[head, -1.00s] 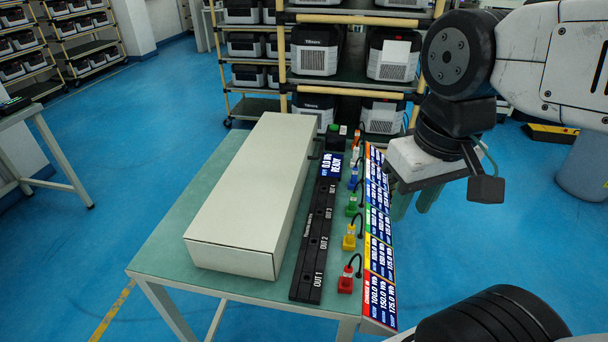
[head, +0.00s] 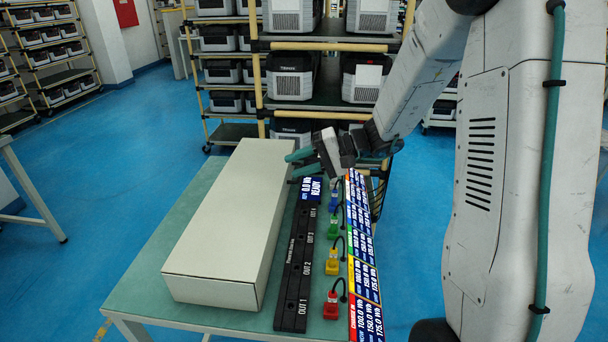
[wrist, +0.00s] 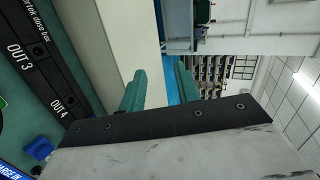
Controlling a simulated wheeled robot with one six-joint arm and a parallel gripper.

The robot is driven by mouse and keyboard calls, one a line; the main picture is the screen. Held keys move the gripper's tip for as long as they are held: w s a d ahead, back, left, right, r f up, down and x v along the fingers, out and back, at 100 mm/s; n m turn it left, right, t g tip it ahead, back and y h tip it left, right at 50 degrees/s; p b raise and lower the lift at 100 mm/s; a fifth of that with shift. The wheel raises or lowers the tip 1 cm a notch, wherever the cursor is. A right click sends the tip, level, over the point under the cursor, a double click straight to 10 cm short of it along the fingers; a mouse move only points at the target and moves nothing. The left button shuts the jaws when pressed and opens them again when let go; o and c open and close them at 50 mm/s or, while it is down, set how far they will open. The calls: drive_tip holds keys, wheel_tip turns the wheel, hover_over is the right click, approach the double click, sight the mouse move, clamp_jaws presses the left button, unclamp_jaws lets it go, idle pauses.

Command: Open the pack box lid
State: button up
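The pack box (head: 226,222) is a long, pale grey-beige carton on the green table, with its lid closed flat. It also shows in the wrist view (wrist: 105,40) as a pale surface beyond the fingers. My gripper (head: 296,163) is at the far right end of the box, its two green fingers apart and pointing left at the box's right edge. In the wrist view my gripper (wrist: 160,90) shows a wide gap between the fingers with nothing held. I cannot tell whether a finger touches the box.
A black power strip (head: 296,262) marked OUT runs along the box's right side. Coloured plugs (head: 333,262) with cables and a label board (head: 360,250) stand right of it. A shelf rack (head: 325,85) with several units is behind the table (head: 135,290).

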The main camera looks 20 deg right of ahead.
drive_tip(key=w+d+f+m+t+h, duration=0.1)
drive_tip(key=w+d+f+t, duration=0.1)
drive_tip(key=w+d+f, duration=0.1)
drive_tip(key=w+d+f+m+t+h, duration=0.1)
drive_tip(key=w+d+f+m+t, duration=0.1)
drive_tip(key=d+f, duration=0.3)
drive_tip(key=w+d+f+m+t, duration=0.2)
drive_tip(key=w+d+f, duration=0.2)
drive_tip(key=shift+w+d+f+t+h, duration=0.25)
drive_tip(key=shift+f+t+h, duration=0.15)
drive_tip(key=shift+w+f, duration=0.2)
drive_tip(key=x, duration=0.7)
drive_tip(key=shift+w+a, duration=0.15)
drive_tip(key=shift+w, duration=0.05)
clamp_jaws()
